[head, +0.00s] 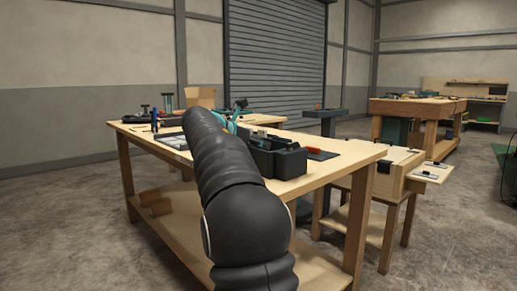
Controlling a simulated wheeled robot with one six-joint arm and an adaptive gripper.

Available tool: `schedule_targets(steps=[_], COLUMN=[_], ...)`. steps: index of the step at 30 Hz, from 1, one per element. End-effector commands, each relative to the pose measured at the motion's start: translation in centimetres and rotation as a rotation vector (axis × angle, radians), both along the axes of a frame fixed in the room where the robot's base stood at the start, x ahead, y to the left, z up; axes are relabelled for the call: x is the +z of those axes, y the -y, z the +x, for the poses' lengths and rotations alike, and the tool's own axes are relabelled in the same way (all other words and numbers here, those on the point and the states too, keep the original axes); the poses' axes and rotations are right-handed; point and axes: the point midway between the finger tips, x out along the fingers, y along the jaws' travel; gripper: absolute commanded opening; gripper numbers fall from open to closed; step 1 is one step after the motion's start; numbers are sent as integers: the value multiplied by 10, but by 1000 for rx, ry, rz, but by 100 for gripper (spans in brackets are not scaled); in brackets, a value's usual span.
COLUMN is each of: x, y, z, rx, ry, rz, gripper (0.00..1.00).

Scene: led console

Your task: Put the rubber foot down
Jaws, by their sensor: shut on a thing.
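I cannot make out the rubber foot in the head view. My gripper is hidden behind my own dark arm, which reaches from the bottom of the picture over the workbench (338,162). Whatever the gripper holds is hidden too. A black open-topped tray (290,163) with items in it stands on the bench, right of my arm. A teal object (231,122) shows just beside the far end of my arm, partly hidden.
Small dark tools (140,117) lie at the bench's left end, near a cardboard box (201,96). A red object (318,154) lies right of the tray. A wooden cabinet (400,162) stands right of the bench. Bare benchtop shows at the right end.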

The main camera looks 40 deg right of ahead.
Motion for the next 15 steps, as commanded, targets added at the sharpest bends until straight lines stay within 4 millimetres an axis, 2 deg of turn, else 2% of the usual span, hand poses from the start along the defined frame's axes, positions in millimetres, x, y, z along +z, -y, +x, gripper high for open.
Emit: schedule_targets(steps=[10, 11, 12, 13, 15], x=[-3, -2, -2, -2, -2], y=[0, 0, 0, 0, 0], z=[0, 0, 0, 0, 0], rx=[1, 1, 1, 1, 1], ry=[1, 1, 1, 1, 1], rz=[-1, -1, -1, -1, -1], gripper=[12, 39, 49, 57, 60])
